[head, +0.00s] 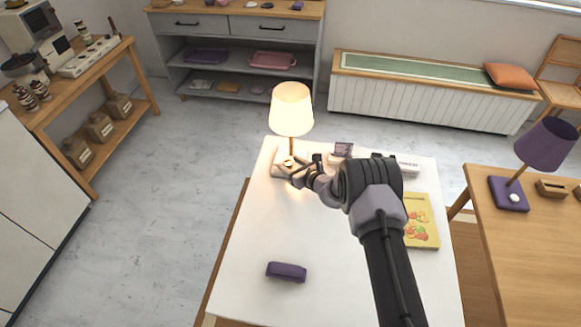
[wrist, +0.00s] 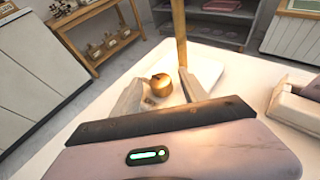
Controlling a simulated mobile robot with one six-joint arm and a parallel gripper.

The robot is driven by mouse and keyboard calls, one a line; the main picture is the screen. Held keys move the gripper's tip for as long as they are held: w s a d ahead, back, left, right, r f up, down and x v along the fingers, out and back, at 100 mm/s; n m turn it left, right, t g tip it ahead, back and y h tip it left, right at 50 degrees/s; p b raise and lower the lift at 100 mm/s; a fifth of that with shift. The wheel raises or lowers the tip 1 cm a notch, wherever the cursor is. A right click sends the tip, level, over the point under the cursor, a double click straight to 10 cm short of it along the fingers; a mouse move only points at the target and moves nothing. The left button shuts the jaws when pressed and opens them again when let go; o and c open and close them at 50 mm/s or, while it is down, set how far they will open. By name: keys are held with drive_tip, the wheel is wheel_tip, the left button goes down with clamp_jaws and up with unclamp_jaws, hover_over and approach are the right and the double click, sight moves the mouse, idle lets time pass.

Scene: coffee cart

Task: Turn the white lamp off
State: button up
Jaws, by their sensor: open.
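The white lamp (head: 291,112) stands at the back left of the white table, and its shade glows. In the wrist view I see its wooden post (wrist: 180,35), its white base (wrist: 207,72) and a round golden-brown knob (wrist: 161,85) on the base. My gripper (head: 290,170) is at the lamp's base, partly hiding it in the head view. In the wrist view my gripper (wrist: 157,95) has its two pale fingers apart, one on each side of the knob. I cannot tell whether a finger touches it.
On the white table (head: 240,245) lie a purple case (head: 286,271), a yellow book (head: 421,222) and a white box (head: 408,168). A purple lamp (head: 546,145) stands on the wooden table at right.

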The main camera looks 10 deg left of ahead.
drive_tip(key=shift+w+a, duration=0.1)
drive_tip(key=shift+a, duration=0.05)
clamp_jaws()
drive_tip(key=shift+f, duration=0.1)
drive_tip(key=shift+b, duration=0.35)
